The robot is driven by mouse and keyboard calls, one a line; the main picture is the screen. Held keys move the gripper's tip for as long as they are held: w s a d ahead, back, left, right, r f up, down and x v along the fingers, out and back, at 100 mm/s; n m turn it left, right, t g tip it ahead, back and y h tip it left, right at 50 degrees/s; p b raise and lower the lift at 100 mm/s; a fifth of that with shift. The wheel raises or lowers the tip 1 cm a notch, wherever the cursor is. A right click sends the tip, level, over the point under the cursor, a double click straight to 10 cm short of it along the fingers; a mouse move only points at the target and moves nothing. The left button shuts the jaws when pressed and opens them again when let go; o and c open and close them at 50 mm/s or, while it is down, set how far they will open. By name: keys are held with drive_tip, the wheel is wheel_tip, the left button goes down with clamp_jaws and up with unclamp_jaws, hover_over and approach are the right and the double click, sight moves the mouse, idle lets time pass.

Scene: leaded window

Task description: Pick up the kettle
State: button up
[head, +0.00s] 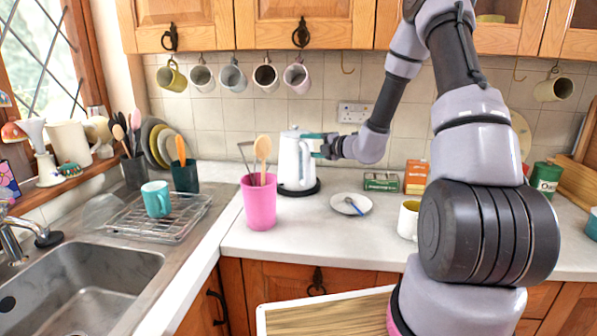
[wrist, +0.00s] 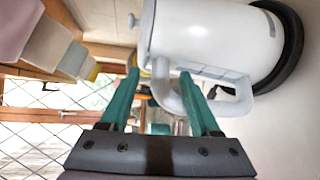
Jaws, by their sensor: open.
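The white kettle (head: 293,163) stands upright on its round black base (head: 298,189) on the counter, near the tiled back wall. My gripper (head: 312,146) reaches it from the right, at the handle side. In the wrist view, the kettle (wrist: 215,42) lies sideways, with its black base (wrist: 291,45) at the right. The two teal fingers of my gripper (wrist: 160,76) are apart, with the white handle (wrist: 168,95) between them. I cannot tell whether either finger touches the handle.
A pink utensil pot (head: 260,203) stands close in front of the kettle at the left. A white plate (head: 351,203) with a blue-handled utensil lies to the right. Small boxes (head: 381,182) stand further right. Several mugs (head: 265,76) hang above.

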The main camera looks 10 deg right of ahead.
drive_tip(key=shift+w, duration=0.1)
clamp_jaws()
idle(1.3)
drive_tip(key=shift+r, duration=0.1)
